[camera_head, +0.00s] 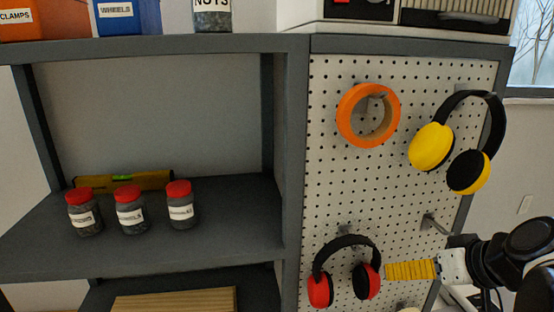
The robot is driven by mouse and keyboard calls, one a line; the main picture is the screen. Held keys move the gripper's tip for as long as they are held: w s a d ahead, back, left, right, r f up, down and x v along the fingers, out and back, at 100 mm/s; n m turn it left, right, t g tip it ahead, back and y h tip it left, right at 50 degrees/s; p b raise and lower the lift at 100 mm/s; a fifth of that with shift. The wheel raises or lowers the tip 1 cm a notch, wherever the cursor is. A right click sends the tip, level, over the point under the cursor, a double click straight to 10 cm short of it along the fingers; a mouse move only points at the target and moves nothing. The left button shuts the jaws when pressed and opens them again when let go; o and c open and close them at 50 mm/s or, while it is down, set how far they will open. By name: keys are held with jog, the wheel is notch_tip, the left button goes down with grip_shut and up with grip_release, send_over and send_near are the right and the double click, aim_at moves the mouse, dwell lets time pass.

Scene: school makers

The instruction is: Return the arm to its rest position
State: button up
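My arm comes in at the lower right. My gripper (392,271) points left, with a ribbed yellow part in front of a white body. The yellow part shows as a single band, so I cannot tell whether the fingers are open or shut. I see no separate object in it. Its tip lies just right of the red earmuffs (346,242) in the picture. I cannot tell whether it touches them. The red earmuffs hang low on the white pegboard (325,170).
Yellow earmuffs (433,148) and an orange tape roll (347,118) hang higher on the pegboard. An empty-looking hook (434,223) sticks out above my gripper. Three red-lidded jars (130,215) and a yellow level (150,181) stand on the grey shelf (225,240) at left.

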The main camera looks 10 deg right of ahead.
jog(key=s+a+f+b, duration=0.2)
jog(key=a+f+b, duration=0.2)
jog(key=f, duration=0.5)
jog(key=s+a+f+g+h+b, duration=0.1)
jog(key=a+f+b, duration=0.3)
jog(key=f+b, duration=0.5)
jog(key=s+a+f+h+b, duration=0.1)
jog(key=a+f+b, duration=0.3)
jog(key=f, duration=0.6)
jog(key=shift+s+b, duration=0.8)
jog(key=shift+b, duration=0.35)
